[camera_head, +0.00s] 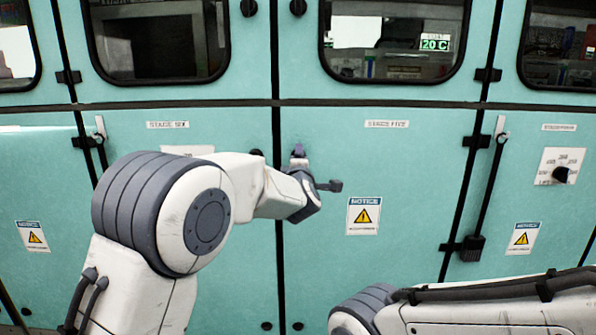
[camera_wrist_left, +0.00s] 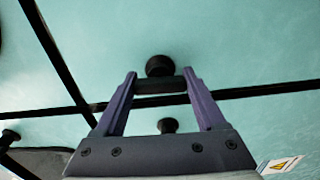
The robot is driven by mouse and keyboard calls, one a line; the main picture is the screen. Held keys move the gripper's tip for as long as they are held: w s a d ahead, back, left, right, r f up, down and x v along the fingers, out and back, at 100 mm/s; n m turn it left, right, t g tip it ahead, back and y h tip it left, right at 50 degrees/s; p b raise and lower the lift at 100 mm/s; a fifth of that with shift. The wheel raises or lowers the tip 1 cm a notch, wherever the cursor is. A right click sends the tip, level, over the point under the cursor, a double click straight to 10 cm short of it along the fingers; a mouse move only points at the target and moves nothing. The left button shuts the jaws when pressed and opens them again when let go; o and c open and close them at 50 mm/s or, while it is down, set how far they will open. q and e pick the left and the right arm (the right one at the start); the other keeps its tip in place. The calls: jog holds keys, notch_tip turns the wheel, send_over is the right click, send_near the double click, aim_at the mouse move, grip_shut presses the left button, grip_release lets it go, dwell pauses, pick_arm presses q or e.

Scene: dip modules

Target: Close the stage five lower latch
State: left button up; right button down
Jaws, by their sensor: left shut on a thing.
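The lower stage five door (camera_head: 400,200) is a teal panel under a "STAGE FIVE" label (camera_head: 387,124). My left gripper (camera_head: 299,156) is at its upper left edge, beside the seam with the stage six door. In the left wrist view, my left gripper's purple fingers (camera_wrist_left: 160,84) stand on both sides of a dark latch piece (camera_wrist_left: 160,87) and are shut on it. A round black knob (camera_wrist_left: 160,66) shows just beyond the fingertips. The latch is mostly hidden in the head view. My right gripper is not in view.
A black knob (camera_head: 257,153) sits on the stage six side of the seam. A black rod (camera_head: 487,195) runs down at the right. My right arm (camera_head: 480,300) lies low at the front right. Windowed upper doors (camera_head: 400,95) are above.

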pick_arm(q)
jog(key=shift+n, duration=0.3)
jog(key=o, duration=1.3)
jog(key=shift+s, duration=0.1)
jog(key=s, duration=1)
jog(key=shift+s, duration=0.15)
jog(key=shift+f, duration=0.1)
